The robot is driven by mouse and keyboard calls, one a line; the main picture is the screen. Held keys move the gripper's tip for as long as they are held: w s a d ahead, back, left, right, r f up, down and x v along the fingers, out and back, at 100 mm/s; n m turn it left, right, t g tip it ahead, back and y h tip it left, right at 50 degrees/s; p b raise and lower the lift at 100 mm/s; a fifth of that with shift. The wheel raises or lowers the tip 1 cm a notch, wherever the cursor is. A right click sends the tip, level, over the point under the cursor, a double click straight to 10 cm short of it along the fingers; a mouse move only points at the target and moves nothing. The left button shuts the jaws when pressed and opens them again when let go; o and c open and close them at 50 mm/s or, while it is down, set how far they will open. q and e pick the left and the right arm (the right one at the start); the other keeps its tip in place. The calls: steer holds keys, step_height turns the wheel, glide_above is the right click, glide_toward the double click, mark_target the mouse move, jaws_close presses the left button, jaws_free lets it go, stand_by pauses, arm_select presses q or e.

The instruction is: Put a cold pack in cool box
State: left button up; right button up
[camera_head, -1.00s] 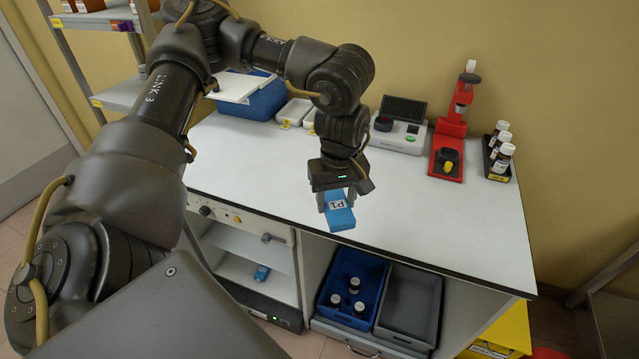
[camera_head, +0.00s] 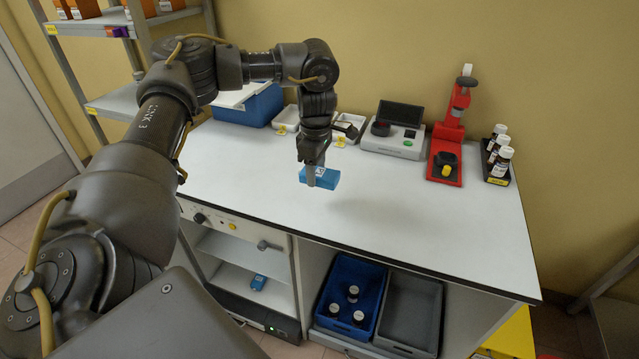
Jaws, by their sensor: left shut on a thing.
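My left gripper (camera_head: 313,172) is shut on a blue cold pack (camera_head: 326,178) with a white label. It holds the pack over the middle of the white bench top; the exact height is hard to tell. The blue cool box (camera_head: 255,107) stands at the back left of the bench, with a white lid (camera_head: 232,94) at its top, partly hidden behind my left arm. My right gripper is not in view.
Two small white trays (camera_head: 286,119) stand right of the cool box. A grey-white instrument (camera_head: 393,143), a red stand (camera_head: 446,155) and a rack of bottles (camera_head: 497,170) line the back right. Blue (camera_head: 376,318) and grey (camera_head: 411,309) crates sit below. The bench's front middle is clear.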

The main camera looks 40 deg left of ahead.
arm_select(q)
glide_above(319, 193)
steer(key=f, duration=0.5)
steer(key=shift+s+d+f, duration=0.1)
steer(key=shift+d+f, duration=0.1)
steer(key=shift+f, duration=0.1)
steer(key=shift+a+f+p, duration=0.1)
steer(key=shift+f+p, duration=0.4)
steer(key=shift+f, duration=1.3)
steer(key=o, duration=1.1)
steer(key=shift+f, duration=0.1)
steer(key=shift+o, duration=0.2)
